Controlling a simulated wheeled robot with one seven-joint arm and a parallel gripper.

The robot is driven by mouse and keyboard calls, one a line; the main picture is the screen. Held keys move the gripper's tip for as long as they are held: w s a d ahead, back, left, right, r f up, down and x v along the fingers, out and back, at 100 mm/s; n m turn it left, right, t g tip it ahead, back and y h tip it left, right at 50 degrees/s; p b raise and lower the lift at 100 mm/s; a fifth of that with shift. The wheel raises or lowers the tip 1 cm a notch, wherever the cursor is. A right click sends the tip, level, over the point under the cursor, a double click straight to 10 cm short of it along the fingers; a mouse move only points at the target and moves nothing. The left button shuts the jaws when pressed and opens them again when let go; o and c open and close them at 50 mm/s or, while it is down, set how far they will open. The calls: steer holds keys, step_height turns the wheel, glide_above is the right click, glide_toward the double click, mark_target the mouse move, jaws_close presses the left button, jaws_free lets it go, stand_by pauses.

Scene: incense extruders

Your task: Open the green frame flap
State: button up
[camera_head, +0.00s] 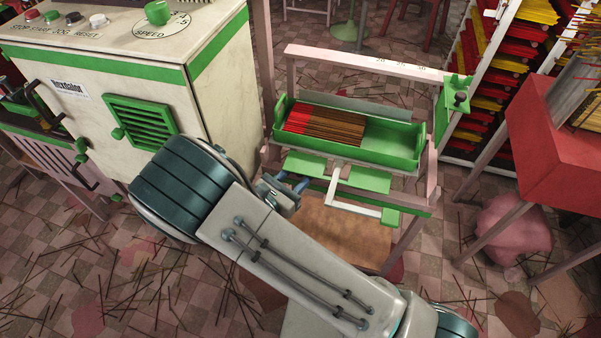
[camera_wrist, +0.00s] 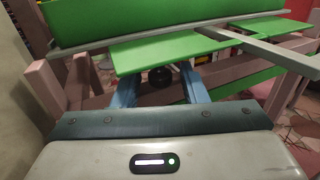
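A light frame (camera_head: 330,57) carries a green tray (camera_head: 400,160) of red-tipped brown sticks. Two flat green flaps hang at its front, a left flap (camera_head: 305,163) and a right flap (camera_head: 368,178). The left-hand flap (camera_wrist: 165,50) spans the upper middle of the wrist view, just above and beyond my fingers. My gripper (camera_head: 291,186) is low in front of that flap. In the wrist view its two blue fingers (camera_wrist: 160,90) stand apart with a gap between them. A dark round knob (camera_wrist: 160,77) shows in that gap; I cannot tell whether the fingers touch anything.
A cream cabinet (camera_head: 215,75) stands close on the left. A stick rack (camera_head: 490,80) and red box (camera_head: 560,140) stand right. Loose sticks litter the tiled floor.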

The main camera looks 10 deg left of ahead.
steer(key=shift+w+d, duration=0.2)
steer(key=shift+w, duration=0.15)
jaws_close()
steer(key=r+p, duration=0.1)
steer(key=p, duration=0.2)
steer(key=shift+s+g, duration=0.15)
steer(key=shift+g, duration=0.25)
steer(key=shift+s+n+g+y+p, duration=0.1)
steer(key=shift+n+g+y+p, duration=0.2)
steer(key=shift+g+y+p, duration=0.15)
steer(key=shift+f, duration=0.1)
